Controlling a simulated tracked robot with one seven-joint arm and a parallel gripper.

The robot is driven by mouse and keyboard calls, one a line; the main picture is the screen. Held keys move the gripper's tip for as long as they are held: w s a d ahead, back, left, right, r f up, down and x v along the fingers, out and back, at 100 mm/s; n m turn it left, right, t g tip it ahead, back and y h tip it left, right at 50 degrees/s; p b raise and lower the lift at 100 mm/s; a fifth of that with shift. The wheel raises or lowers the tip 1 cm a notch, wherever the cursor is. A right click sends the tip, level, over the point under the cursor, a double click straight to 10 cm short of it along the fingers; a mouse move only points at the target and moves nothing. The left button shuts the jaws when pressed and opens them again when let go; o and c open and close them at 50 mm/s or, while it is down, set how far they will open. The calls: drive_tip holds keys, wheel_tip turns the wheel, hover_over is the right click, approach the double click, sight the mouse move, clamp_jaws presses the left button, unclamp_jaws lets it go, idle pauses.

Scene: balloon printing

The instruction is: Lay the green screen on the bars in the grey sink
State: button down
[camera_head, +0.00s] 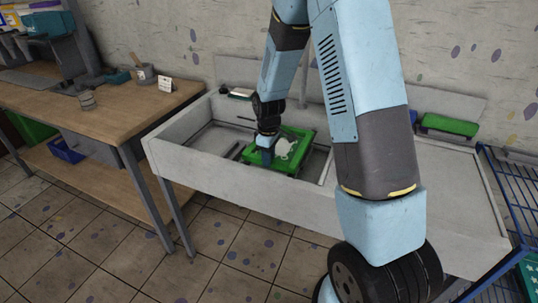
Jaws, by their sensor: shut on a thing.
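The green screen (295,158) has a green frame and a pale shape printed on it. It is inside the grey sink (226,163), lying about flat near the dark bars (243,149). My gripper (265,155) points down at the screen's left end and is shut on its frame. The fingertips are small and partly hidden. I cannot tell whether the screen touches the bars or is held just above them.
A wooden table (130,112) with cups and a press stands to the left. A green object (450,125) lies on the sink's back right ledge. A blue wire rack (515,190) stands at the far right. My arm hides part of the sink's middle.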

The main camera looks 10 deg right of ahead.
drive_tip(key=shift+d+f, duration=0.1)
drive_tip(key=shift+f, duration=0.4)
idle(1.1)
drive_tip(key=c, duration=0.8)
unclamp_jaws()
drive_tip(key=s+d+r+m+t, duration=0.1)
drive_tip(key=s+r, duration=0.2)
drive_tip(key=r, duration=0.8)
drive_tip(key=s+d+r+m, duration=0.1)
drive_tip(key=s+r+m, duration=0.15)
drive_tip(key=r, duration=0.95)
drive_tip(key=s+d+r+m+t, duration=0.1)
drive_tip(key=s+r+m, duration=0.1)
drive_tip(key=s, duration=0.5)
drive_tip(key=s+d+r+m+t, duration=0.2)
drive_tip(key=s+r, duration=0.3)
drive_tip(key=s, duration=0.3)
drive_tip(key=s+d+r+m+t, duration=0.1)
drive_tip(key=s+d+r+m, duration=0.1)
drive_tip(key=s, duration=0.5)
drive_tip(key=shift+s+r+m+t, duration=0.15)
drive_tip(key=shift+r+m, duration=0.2)
drive_tip(key=shift+r, duration=0.1)
drive_tip(key=shift+s+r+m+t, duration=0.15)
drive_tip(key=shift+r+m, duration=0.15)
drive_tip(key=shift+r, duration=0.15)
